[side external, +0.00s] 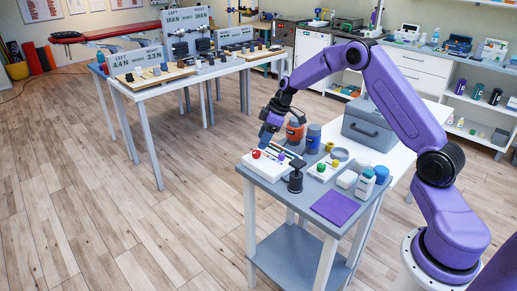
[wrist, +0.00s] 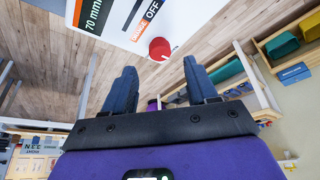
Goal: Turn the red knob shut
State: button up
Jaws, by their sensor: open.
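The red knob (side external: 256,154) sits at the left end of a white panel on the grey-topped table in the side view. In the wrist view the red knob (wrist: 159,48) shows a white pointer mark at its lower edge, beside a printed OFF on the white panel (wrist: 185,12). My gripper (side external: 266,138) is above and close to the panel, near the red knob. In the wrist view my gripper (wrist: 160,75) is open and empty, with the knob beyond its fingertips and between their lines. No contact with the knob shows.
A purple knob (side external: 281,157) is right of the red one. A black-topped post (side external: 296,176) stands in front. An orange-and-dark container (side external: 295,129) and a blue jar (side external: 313,138) stand close behind my gripper. A second board carries a green knob (side external: 321,167). A purple mat (side external: 335,207) lies near the front edge.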

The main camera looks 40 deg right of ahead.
aim_at(256, 152)
jog(key=shift+x, duration=2.55)
jog(key=c, duration=1)
